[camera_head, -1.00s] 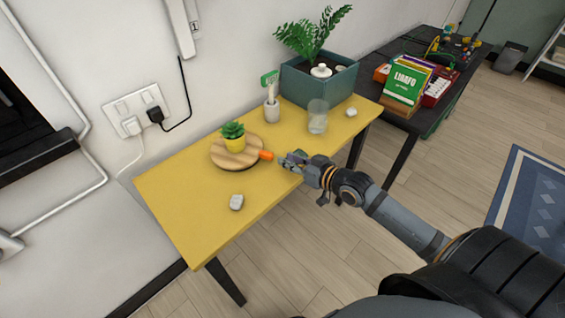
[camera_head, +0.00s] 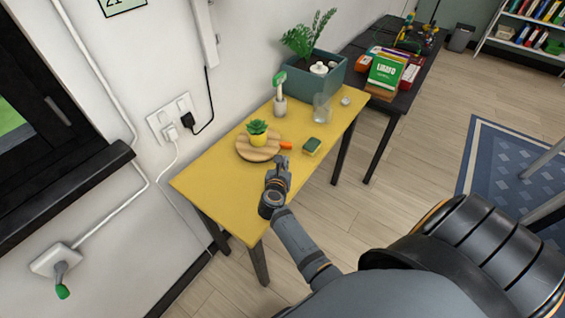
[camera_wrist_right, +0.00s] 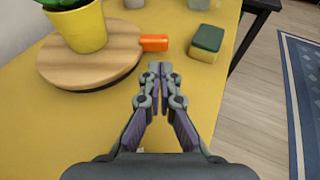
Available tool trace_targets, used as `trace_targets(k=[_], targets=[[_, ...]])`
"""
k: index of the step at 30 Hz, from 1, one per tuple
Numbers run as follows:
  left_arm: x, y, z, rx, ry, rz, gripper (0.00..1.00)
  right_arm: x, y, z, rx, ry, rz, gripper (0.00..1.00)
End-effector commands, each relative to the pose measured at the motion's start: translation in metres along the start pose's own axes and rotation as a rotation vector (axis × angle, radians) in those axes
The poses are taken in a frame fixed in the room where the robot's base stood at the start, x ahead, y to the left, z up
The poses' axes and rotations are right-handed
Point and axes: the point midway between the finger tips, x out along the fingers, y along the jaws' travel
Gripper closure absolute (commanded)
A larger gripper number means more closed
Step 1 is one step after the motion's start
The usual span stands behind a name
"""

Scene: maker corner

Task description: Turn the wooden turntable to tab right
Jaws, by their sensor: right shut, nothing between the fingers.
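The round wooden turntable (camera_head: 247,153) lies on the yellow table, with a potted succulent (camera_head: 258,133) standing on it. Its orange tab (camera_head: 286,145) points to the right. In the right wrist view the turntable (camera_wrist_right: 75,68) is at upper left and the tab (camera_wrist_right: 154,43) sticks out from its right edge. My right gripper (camera_head: 283,162) is shut and empty, just in front of the tab; in the wrist view the closed fingertips (camera_wrist_right: 160,68) are just below the tab, and I cannot tell whether they touch. My left gripper is not in view.
A green and yellow sponge (camera_head: 312,146) lies right of the tab. A glass (camera_head: 321,108), a holder with a green-headed brush (camera_head: 280,105) and a teal planter (camera_head: 312,78) stand further back. The yellow table's (camera_head: 215,185) left front part is clear.

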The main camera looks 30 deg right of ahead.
Motion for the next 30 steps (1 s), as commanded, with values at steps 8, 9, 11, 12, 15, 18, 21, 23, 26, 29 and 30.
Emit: trace_targets(k=[8, 9, 11, 12, 15, 18, 21, 23, 26, 29, 30], targets=[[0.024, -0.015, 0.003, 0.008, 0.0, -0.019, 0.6, 0.054, 0.0, -0.002, -0.002, -0.004, 0.0, 1.0], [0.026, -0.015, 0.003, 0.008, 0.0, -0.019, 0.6, 0.059, 0.0, -0.002, -0.003, -0.004, 0.0, 1.0], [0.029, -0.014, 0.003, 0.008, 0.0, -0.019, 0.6, 0.065, 0.0, -0.002, -0.002, -0.003, 0.001, 1.0], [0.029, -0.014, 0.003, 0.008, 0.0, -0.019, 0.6, 0.068, 0.0, -0.001, -0.002, -0.003, 0.001, 1.0], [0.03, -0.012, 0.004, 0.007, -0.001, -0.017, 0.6, 0.071, 0.0, 0.0, -0.003, -0.002, 0.001, 1.0], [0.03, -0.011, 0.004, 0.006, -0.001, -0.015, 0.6, 0.072, 0.0, 0.0, -0.003, -0.002, 0.001, 1.0], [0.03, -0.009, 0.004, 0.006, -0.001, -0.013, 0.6, 0.072, 0.0, 0.001, -0.003, -0.002, 0.001, 1.0], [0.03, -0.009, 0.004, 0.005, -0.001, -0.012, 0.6, 0.072, 0.0, 0.001, -0.003, -0.002, 0.001, 1.0], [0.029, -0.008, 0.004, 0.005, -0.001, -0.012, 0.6, 0.072, 0.0, 0.001, -0.003, -0.002, 0.002, 1.0], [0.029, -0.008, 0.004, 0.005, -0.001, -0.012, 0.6, 0.072, -0.001, 0.001, -0.005, -0.002, 0.007, 1.0], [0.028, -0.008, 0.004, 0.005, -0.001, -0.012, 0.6, 0.073, -0.001, 0.002, -0.007, -0.002, 0.011, 1.0]])
